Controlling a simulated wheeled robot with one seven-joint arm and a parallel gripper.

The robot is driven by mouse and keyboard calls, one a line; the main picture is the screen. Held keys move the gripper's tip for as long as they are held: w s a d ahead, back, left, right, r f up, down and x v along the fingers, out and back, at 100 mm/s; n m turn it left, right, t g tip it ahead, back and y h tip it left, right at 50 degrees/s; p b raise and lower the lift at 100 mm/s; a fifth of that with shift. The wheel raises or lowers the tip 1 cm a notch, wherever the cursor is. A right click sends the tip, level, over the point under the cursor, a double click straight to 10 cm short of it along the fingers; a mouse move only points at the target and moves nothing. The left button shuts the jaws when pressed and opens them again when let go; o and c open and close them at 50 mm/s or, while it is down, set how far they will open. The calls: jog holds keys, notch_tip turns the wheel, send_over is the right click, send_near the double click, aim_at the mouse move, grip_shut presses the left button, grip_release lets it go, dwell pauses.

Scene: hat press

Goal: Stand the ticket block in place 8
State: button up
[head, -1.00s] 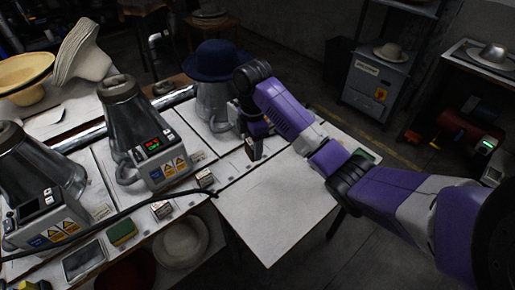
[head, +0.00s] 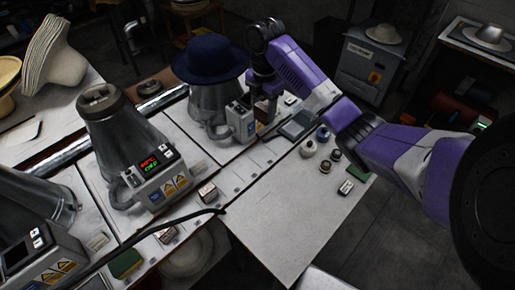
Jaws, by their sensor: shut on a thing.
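My gripper (head: 264,98) is at the far part of the white table, just right of the press with the blue hat. It is shut on a small ticket block (head: 264,112), whose face looks dark reddish; the fingers partly cover it. Whether the block's foot touches the table I cannot tell. Small pale place labels (head: 238,176) run along the strip, too small to read, so I cannot tell which one is place 8.
A press with a blue hat (head: 210,62) stands close left of my gripper; a middle press (head: 128,140) has a lit display. A dark tray (head: 297,124), small jars (head: 309,147) and a small white-topped block (head: 345,187) lie right. A black cable (head: 150,225) crosses the strip. The near tabletop (head: 275,220) is clear.

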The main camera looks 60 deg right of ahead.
jog(key=shift+f+b, duration=3)
jog(key=shift+f, duration=6.75)
jog(key=shift+a+f, duration=0.1)
jog(key=o, duration=1.4)
jog(key=shift+c, duration=0.2)
notch_tip(320, 180, up, 12)
jog(key=p, duration=0.1)
jog(key=shift+p, duration=0.35)
